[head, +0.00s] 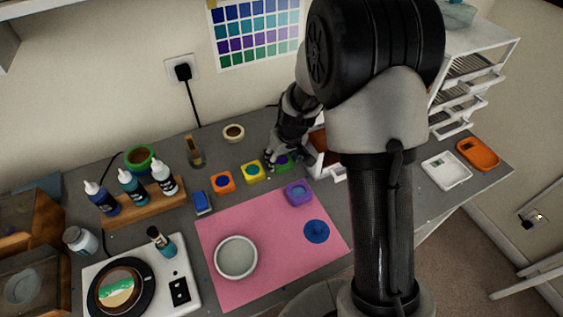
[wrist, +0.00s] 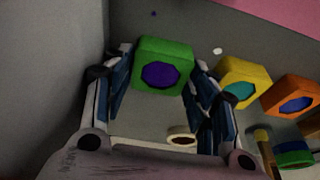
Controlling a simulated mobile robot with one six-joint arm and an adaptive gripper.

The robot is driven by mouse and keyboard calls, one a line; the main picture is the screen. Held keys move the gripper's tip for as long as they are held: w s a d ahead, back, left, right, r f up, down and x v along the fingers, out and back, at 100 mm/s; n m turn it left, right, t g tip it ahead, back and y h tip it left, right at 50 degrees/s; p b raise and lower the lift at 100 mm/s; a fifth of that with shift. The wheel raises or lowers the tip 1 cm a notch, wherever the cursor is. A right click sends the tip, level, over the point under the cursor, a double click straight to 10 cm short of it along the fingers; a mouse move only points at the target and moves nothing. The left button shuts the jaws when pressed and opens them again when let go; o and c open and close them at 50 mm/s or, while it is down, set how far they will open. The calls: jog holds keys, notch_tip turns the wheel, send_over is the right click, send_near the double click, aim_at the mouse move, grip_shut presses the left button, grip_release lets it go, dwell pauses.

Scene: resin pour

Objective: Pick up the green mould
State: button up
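The green mould (wrist: 145,51) is a square block with a dark purple well, and it sits between the two fingers of my gripper (wrist: 162,62) in the wrist view. The fingers stand apart on either side of it, very close to its sides. I cannot tell whether either pad touches it. In the head view, my gripper (head: 279,163) points down over the green mould (head: 291,162), which is partly hidden by the fingers. The mould appears level with its neighbours, though its underside is hidden.
A yellow mould (head: 252,180) and an orange mould (head: 222,191) stand in a row to the left. A purple mould (head: 298,201) lies on the pink mat (head: 275,260). A masking-tape-like ring (head: 233,138) lies behind.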

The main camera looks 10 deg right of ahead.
jog(key=c, duration=0.6)
jog(key=shift+r, duration=0.1)
notch_tip(320, 180, up, 20)
jog(key=p, duration=0.6)
jog(key=o, duration=0.4)
jog(key=c, duration=0.4)
jog(key=shift+o, duration=0.2)
jog(key=shift+s+f, duration=0.1)
jog(key=shift+f, duration=0.1)
